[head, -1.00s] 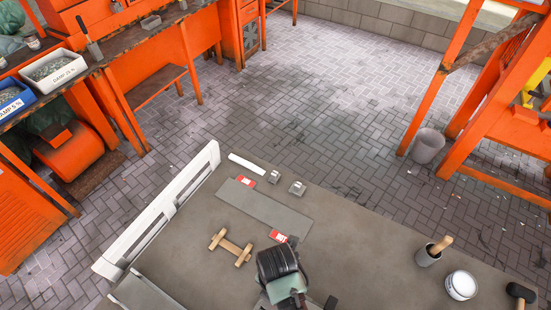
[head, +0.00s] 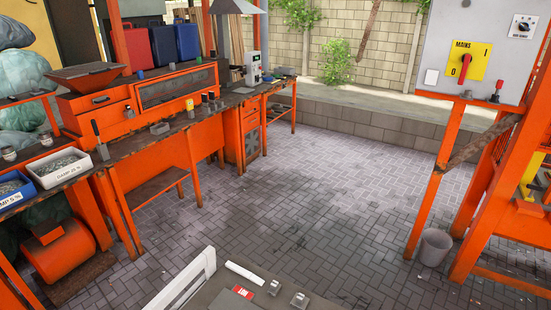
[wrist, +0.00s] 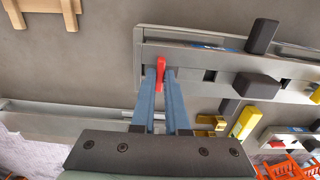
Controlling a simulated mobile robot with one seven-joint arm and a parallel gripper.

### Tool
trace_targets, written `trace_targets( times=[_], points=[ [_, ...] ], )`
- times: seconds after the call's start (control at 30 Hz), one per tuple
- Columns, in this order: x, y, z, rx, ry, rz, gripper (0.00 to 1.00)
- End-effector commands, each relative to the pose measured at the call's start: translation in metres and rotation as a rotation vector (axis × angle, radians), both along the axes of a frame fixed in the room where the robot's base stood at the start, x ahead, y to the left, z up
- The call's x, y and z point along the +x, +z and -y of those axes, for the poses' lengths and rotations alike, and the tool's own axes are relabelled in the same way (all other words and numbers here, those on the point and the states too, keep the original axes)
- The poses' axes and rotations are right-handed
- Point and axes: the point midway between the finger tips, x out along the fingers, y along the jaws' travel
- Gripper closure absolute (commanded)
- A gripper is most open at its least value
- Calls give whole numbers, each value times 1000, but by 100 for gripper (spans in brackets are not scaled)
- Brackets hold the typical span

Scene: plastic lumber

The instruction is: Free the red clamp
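The red clamp (wrist: 161,66) shows in the wrist view as a small red lever at the left end of a grey metal rail (wrist: 190,57). My gripper (wrist: 162,74) reaches up from the bottom of the wrist view, its two blue-grey fingers on either side of the red lever. The fingertips look very close to it; whether they press on it I cannot tell. The lever's lower part is partly hidden between the fingers. The head view shows neither the gripper nor the clamp.
Along the rail in the wrist view are a dark grey block (wrist: 256,85), a black block (wrist: 262,36) and yellow parts (wrist: 242,123). A wooden piece (wrist: 45,6) lies at top left. In the head view, small metal blocks (head: 300,299) sit on the bench corner; paved floor (head: 300,220) beyond is clear.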

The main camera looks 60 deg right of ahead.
Motion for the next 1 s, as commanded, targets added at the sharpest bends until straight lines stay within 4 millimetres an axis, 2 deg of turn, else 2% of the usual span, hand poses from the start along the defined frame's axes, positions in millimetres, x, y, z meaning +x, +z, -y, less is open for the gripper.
trace_targets(
  times=[0.27, 0.6, 0.7, 1.0],
  points=[
    [0, 1, 0, 0, 18, -1, 100],
    [-1, 1, 0, 1, 356, -2, 100],
    [-1, 0, 0, 1, 411, -2, 100],
    [-1, 0, 0, 0, 427, -1, 100]
  ],
)
